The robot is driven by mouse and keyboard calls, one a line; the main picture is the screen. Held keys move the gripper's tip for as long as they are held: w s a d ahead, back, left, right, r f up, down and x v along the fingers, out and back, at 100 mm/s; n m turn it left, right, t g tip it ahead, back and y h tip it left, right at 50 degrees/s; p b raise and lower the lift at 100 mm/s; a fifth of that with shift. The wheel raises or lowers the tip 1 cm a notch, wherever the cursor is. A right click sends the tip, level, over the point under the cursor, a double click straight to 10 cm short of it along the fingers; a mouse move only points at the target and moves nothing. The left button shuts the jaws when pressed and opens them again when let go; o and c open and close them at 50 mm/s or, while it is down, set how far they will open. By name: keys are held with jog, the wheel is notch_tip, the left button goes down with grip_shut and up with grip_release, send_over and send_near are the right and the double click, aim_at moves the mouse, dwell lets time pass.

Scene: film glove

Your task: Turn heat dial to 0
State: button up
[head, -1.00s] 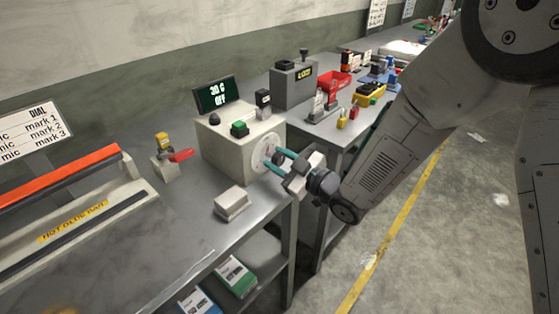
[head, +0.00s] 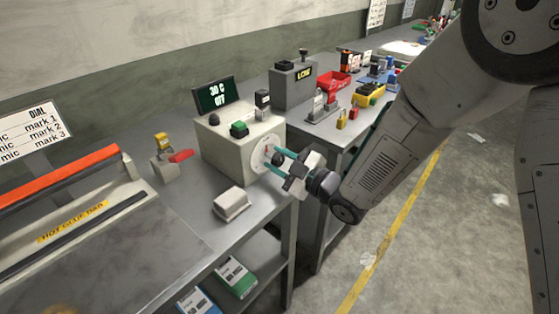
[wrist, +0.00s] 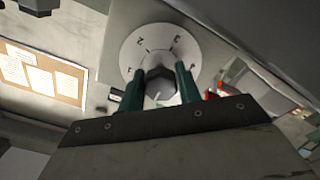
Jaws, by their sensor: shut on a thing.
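The heat dial is a dark faceted knob (wrist: 160,84) on a round white plate (wrist: 132,50) with numerals around it. The plate (head: 264,149) is on the right-hand side face of a cream box (head: 222,147) on the bench. My gripper (head: 275,157) reaches in from the right, and its two teal fingers (wrist: 159,90) are shut on the knob, one on each side. A light pointer line shows on the knob's face. Which numeral it lines up with cannot be told. A small display (head: 216,94) above the box reads 30 C OFF.
A green button (head: 239,129) and a black knob (head: 214,119) are on top of the box. A light block (head: 231,203) lies in front of it. Floor is open at right.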

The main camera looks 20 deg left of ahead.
jog(key=o, duration=1)
jog(key=shift+s, duration=0.1)
jog(key=shift+c, duration=0.2)
jog(key=v, duration=0.7)
jog(key=shift+d, duration=0.4)
jog(key=shift+s, duration=0.15)
